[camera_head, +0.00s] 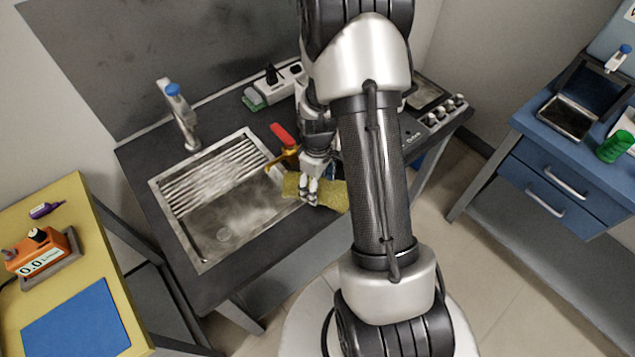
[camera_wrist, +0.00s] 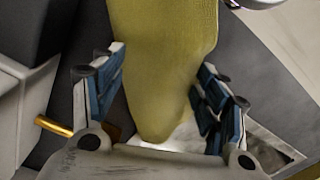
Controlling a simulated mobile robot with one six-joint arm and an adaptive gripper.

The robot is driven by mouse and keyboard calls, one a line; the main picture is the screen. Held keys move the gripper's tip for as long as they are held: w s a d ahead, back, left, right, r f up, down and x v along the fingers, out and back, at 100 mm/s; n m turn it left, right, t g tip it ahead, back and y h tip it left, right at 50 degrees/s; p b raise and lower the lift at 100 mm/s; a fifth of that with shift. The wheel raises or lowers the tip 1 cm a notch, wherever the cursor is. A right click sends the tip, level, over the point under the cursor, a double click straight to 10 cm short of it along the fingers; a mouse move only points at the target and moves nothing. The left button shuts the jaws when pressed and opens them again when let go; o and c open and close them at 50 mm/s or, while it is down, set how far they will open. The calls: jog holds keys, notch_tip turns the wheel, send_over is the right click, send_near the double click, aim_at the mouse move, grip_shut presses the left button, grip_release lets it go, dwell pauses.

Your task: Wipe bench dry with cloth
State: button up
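A yellow-green cloth (camera_head: 332,194) lies at the front edge of the dark bench (camera_head: 243,285), just right of the sink (camera_head: 214,259). My gripper (camera_head: 309,198) is right over the cloth, pointing down at it. In the wrist view, its blue-padded fingers (camera_wrist: 160,95) stand wide apart, with the cloth (camera_wrist: 165,45) showing between them. The cloth's near end is narrow and leaves a gap to the left finger; whether it touches the right finger I cannot tell. My arm hides part of the bench on the right.
A faucet (camera_head: 181,116) rises behind the sink. A red-handled tool with a yellow part (camera_head: 284,136) is close to my gripper's left. A green sponge-like block (camera_head: 253,98) and a white socket strip (camera_head: 277,83) are at the back. A yellow table (camera_head: 72,232) stands left, a blue cabinet (camera_head: 540,180) right.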

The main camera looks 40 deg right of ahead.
jog(key=shift+s+a+f, duration=0.1)
jog(key=shift+s+f, duration=0.05)
jog(key=shift+s, duration=0.1)
grip_shut()
dwell(1.3)
jog(key=shift+r, duration=0.45)
jog(key=shift+w+p, duration=0.15)
jog(key=shift+p, duration=0.6)
